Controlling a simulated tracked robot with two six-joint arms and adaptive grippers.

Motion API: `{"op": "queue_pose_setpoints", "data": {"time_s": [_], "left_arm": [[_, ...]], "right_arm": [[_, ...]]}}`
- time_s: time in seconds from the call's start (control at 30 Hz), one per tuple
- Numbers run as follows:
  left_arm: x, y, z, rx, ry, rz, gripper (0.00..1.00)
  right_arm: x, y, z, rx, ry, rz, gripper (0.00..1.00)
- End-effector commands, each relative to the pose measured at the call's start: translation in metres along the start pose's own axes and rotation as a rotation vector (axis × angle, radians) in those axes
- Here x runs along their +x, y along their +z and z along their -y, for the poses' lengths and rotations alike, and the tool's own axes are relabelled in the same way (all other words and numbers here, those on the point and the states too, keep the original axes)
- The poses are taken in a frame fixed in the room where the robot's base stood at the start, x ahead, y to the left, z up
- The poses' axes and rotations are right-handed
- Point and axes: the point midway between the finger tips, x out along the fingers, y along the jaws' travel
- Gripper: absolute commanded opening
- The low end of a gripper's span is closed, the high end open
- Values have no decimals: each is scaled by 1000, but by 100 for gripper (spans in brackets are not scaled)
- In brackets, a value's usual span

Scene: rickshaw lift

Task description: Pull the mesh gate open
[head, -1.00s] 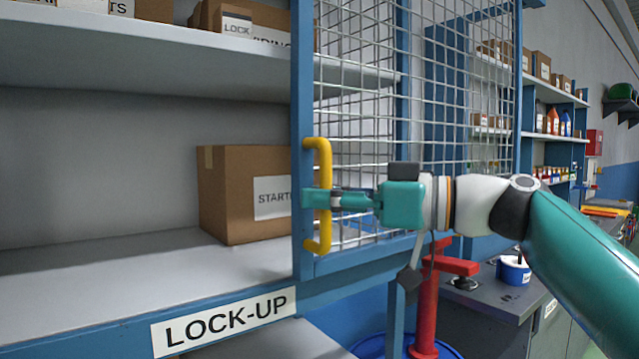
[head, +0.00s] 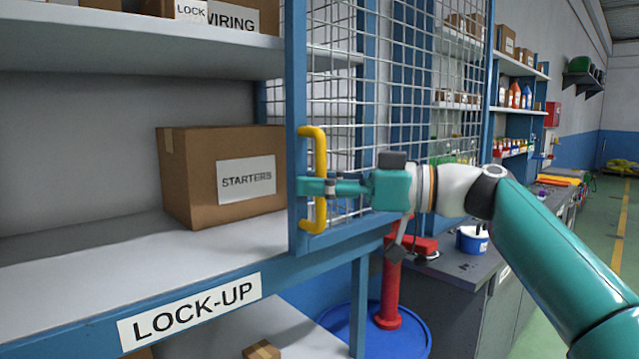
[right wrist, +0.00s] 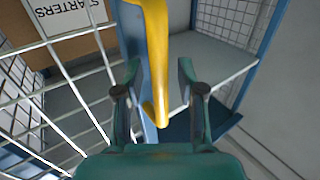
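The mesh gate (head: 335,110) has a blue frame and a grid of pale wire. Its free edge stands upright in front of the lock-up shelves, with the shelf opening uncovered to its left. A yellow bar handle (head: 320,150) is on that edge; it also shows in the right wrist view (right wrist: 156,60). My right gripper (head: 305,186) is at the handle's lower half. In the right wrist view its two fingers (right wrist: 158,82) stand apart on either side of the handle, with gaps visible. My left gripper is in neither view.
A cardboard box labelled STARTERS (head: 205,195) sits on the shelf (head: 100,250) left of the gate. A red post (head: 390,285) on a blue round base and a grey bench (head: 460,290) with a blue tub (head: 472,240) stand to the right. Green floor lies at far right.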

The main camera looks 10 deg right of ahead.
Motion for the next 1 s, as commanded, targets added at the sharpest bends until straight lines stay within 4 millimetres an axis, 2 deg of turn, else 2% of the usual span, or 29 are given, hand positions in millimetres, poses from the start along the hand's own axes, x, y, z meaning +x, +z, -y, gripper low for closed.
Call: {"op": "queue_pose_setpoints", "data": {"time_s": [0.27, 0.43, 0.57, 0.9, 1.0], "left_arm": [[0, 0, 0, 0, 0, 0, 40], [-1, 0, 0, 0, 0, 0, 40], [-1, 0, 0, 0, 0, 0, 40], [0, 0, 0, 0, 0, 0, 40], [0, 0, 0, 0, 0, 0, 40]], "right_arm": [[0, 0, 0, 0, -1, 1, 41], [-10, 0, 0, -1, 1, 1, 41], [-30, 0, 0, 0, 2, 1, 41], [-96, 1, -1, 0, 3, 0, 41], [-109, 1, -1, 1, 2, 1, 41]]}}
